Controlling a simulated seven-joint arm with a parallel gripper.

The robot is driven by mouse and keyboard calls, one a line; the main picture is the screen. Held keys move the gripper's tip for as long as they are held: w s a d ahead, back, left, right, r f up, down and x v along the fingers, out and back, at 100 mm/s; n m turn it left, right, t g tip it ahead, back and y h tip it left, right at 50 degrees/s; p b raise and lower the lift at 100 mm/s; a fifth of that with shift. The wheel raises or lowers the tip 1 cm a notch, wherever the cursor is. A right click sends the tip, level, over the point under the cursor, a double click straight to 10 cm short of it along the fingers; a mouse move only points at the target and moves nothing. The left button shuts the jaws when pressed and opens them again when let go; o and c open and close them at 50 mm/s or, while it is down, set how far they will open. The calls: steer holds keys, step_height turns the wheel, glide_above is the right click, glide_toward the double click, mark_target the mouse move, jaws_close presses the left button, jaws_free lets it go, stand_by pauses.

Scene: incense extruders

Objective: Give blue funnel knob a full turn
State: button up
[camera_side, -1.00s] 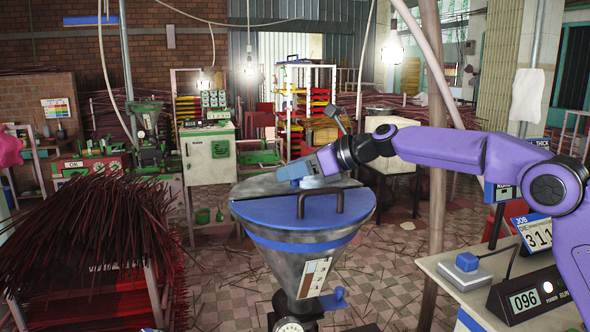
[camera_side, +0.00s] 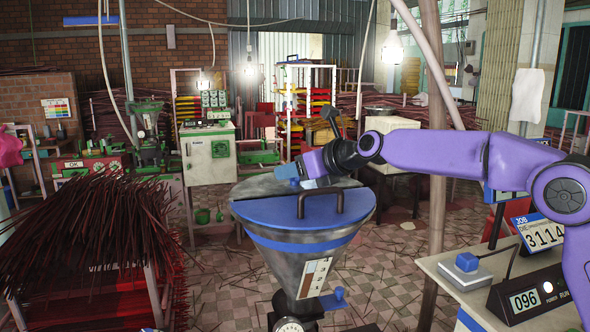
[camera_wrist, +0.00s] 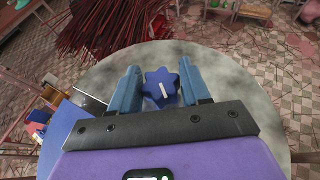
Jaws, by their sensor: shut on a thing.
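The blue funnel knob (camera_wrist: 160,84) is lobed, with a short white line on top that runs nearly up and down in the wrist view. It sits on the grey funnel top between the two blue fingers of my gripper (camera_wrist: 160,80), which is shut on it. In the side view my gripper (camera_side: 301,172) is low over the back of the funnel (camera_side: 300,252); the fingers hide most of the knob there. The funnel has a blue half lid (camera_side: 285,211) with a dark handle (camera_side: 321,202) in front of my gripper.
A rack of dark red incense sticks (camera_side: 90,230) stands at the left. A wooden post (camera_side: 437,200) rises near my arm.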

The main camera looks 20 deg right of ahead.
stand_by(0.4)
steer(key=o, duration=1)
steer(key=shift+c, duration=0.2)
steer(key=shift+d, duration=0.1)
steer(key=v, duration=1.7)
steer(key=shift+r, duration=0.2)
steer(key=shift+d, duration=0.1)
